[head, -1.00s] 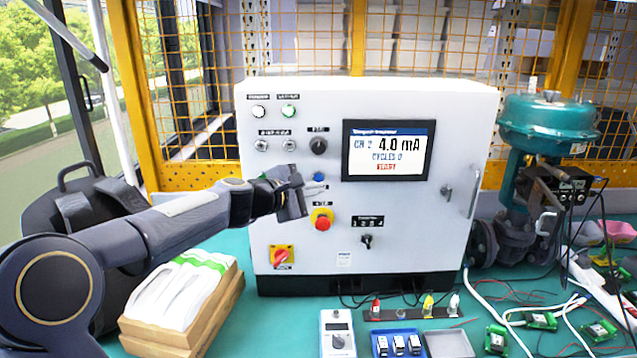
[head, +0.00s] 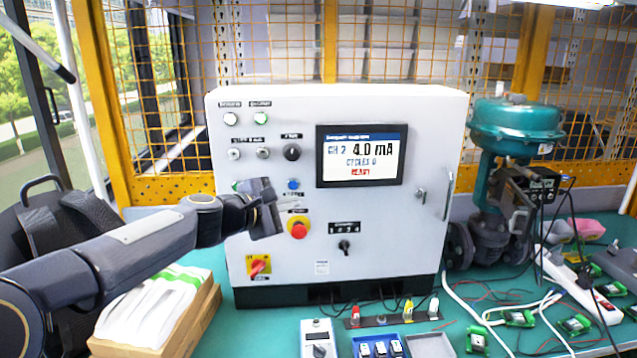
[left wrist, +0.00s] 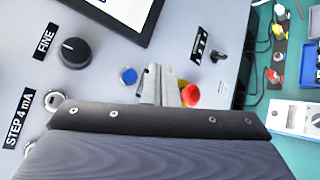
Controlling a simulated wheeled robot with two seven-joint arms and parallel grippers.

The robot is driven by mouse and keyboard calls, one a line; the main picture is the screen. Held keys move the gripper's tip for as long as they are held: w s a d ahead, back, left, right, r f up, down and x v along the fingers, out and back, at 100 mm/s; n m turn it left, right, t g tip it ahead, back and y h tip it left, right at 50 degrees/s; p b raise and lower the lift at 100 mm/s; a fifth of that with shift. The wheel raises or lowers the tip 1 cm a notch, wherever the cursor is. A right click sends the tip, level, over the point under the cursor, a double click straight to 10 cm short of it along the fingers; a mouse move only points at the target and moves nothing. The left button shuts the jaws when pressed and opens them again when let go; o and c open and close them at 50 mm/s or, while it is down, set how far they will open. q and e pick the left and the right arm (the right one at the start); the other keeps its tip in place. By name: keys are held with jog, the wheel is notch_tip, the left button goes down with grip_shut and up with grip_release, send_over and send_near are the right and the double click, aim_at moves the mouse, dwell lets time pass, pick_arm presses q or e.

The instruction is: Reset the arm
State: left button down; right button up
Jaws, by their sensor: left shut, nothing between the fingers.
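My left gripper (head: 280,212) is shut and empty in front of the control box (head: 405,255), just below the blue button (head: 293,184) and left of the red mushroom button (head: 298,230). In the left wrist view its closed fingers (left wrist: 165,88) sit between the blue button (left wrist: 128,76) and the red button (left wrist: 190,95); contact with the panel cannot be told. The screen (head: 361,156) reads CH 2, 4.0 mA, CYCLES 0, with a small red word below. A black knob (head: 292,152) and two small switches sit above. My right gripper is out of view.
A red-yellow rotary switch (head: 258,265) and a selector (head: 345,245) are low on the panel. The teal valve (head: 515,130) stands to the right. A cardboard box of white packets (head: 155,310), a meter (head: 318,338), trays and cables lie on the bench in front.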

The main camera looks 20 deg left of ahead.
pick_arm(q)
jog(key=s+d+f+m+g, duration=0.25)
jog(key=s+d+m, duration=0.2)
jog(key=s, duration=0.25)
jog(key=s+d+f+m+g, duration=0.25)
jog(key=s+m, duration=0.25)
jog(key=s, duration=0.3)
jog(key=s+d+f+m+g, duration=0.1)
jog(key=s+f+m+g, duration=0.1)
jog(key=s+f+m, duration=0.2)
jog(key=s+f+m+g+y, duration=0.1)
jog(key=s+f+m, duration=0.4)
jog(key=s+f, duration=0.5)
jog(key=s+g, duration=0.1)
jog(key=s, duration=0.4)
jog(key=shift+s+d+f, duration=0.2)
jog(key=shift+s+d, duration=0.1)
jog(key=shift+d, duration=0.05)
